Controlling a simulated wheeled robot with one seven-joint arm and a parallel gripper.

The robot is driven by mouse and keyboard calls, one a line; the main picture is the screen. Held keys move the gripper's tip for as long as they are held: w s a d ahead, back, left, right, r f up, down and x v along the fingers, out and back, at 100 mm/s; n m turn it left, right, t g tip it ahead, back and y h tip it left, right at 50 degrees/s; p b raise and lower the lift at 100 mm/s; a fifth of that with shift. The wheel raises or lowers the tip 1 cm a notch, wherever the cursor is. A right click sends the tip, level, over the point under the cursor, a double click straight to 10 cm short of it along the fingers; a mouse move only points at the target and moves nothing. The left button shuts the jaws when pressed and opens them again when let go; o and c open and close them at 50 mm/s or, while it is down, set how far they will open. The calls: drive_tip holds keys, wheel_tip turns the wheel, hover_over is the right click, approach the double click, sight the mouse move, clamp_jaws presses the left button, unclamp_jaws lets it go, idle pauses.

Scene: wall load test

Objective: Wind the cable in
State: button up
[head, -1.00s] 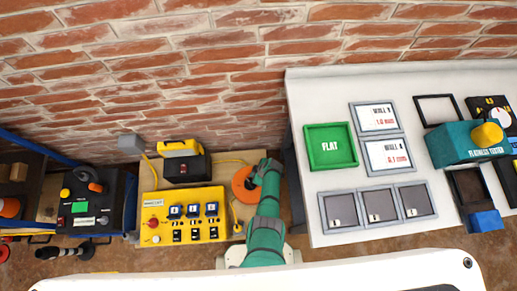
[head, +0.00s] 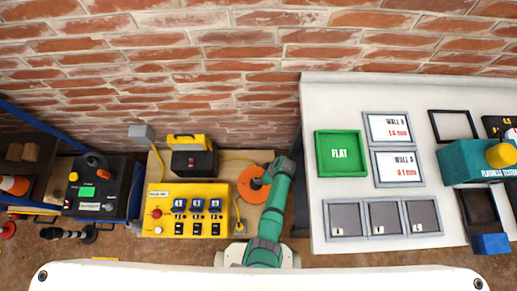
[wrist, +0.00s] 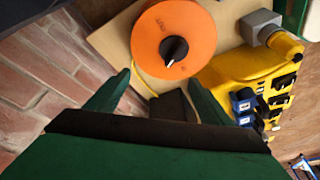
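An orange disc-shaped reel (head: 247,188) lies on a light board beside the yellow control box. In the wrist view the reel (wrist: 192,28) carries a black knob (wrist: 174,49) at its centre and dark lettering. A thin yellow cable (wrist: 147,87) shows by its lower left edge in the wrist view. My gripper (wrist: 160,88) is open and empty, its two green fingers spread apart short of the reel and knob. In the head view my green arm reaches up just right of the reel and hides part of its right side.
A yellow control box (head: 188,224) with switches and a yellow-topped black case (head: 190,163) stand left of the reel. A grey junction box (head: 142,133) is on the brick wall.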

drive_tip(key=s+a+m+g+h, duration=0.2)
drive_tip(key=a+m+h, duration=0.2)
drive_tip(key=m, duration=1.8)
drive_tip(key=shift+f, duration=5)
drive_tip(key=shift+c, duration=0.6)
drive_tip(key=c, duration=0.9)
